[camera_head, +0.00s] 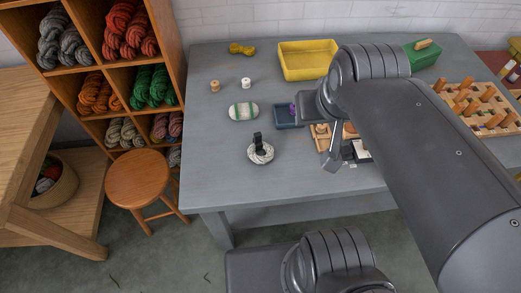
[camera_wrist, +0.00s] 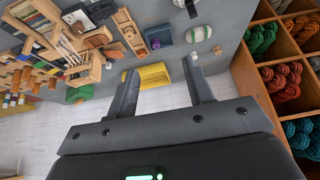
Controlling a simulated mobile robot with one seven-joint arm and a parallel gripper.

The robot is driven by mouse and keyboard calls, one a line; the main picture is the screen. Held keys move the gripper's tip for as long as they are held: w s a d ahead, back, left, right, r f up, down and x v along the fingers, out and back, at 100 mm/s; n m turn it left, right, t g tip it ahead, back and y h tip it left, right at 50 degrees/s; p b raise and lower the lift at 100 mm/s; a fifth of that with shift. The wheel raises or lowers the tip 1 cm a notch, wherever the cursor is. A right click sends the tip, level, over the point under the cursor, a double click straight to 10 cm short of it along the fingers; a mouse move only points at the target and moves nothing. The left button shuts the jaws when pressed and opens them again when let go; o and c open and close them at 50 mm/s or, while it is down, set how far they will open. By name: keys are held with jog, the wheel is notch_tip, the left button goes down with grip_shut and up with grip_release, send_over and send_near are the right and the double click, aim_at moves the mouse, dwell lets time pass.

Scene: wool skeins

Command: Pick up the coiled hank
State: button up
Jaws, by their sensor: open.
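The coiled hank (camera_head: 262,157) is a grey-white ring of yarn lying flat near the front left of the grey table (camera_head: 215,175). A black upright piece stands in its middle. In the wrist view the black piece (camera_wrist: 191,8) shows at the top edge, and the hank is mostly cut off. My gripper (camera_head: 331,151) is to the right of the hank, above the table and apart from it. In the wrist view my gripper (camera_wrist: 160,66) has its two fingers wide apart with nothing between them.
A green-and-white skein (camera_head: 243,111) lies behind the hank, with two small spools (camera_head: 246,83) farther back. A blue tray (camera_head: 286,115) and a yellow bin (camera_head: 305,74) stand to the right. A stool (camera_head: 138,177) is beside the table. Table around the hank is clear.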

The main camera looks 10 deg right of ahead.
jog(key=shift+w, duration=0.1)
jog(key=n+g, duration=0.3)
jog(key=g, duration=0.3)
send_over(257, 133)
notch_tip(257, 133, down, 17)
jog(key=f, duration=0.5)
jog(key=shift+d, duration=0.4)
jog(key=shift+a+f, duration=0.2)
jog(key=shift+f, duration=1.15)
jog(key=shift+a+f, duration=0.15)
jog(key=shift+f, duration=1.15)
grip_shut()
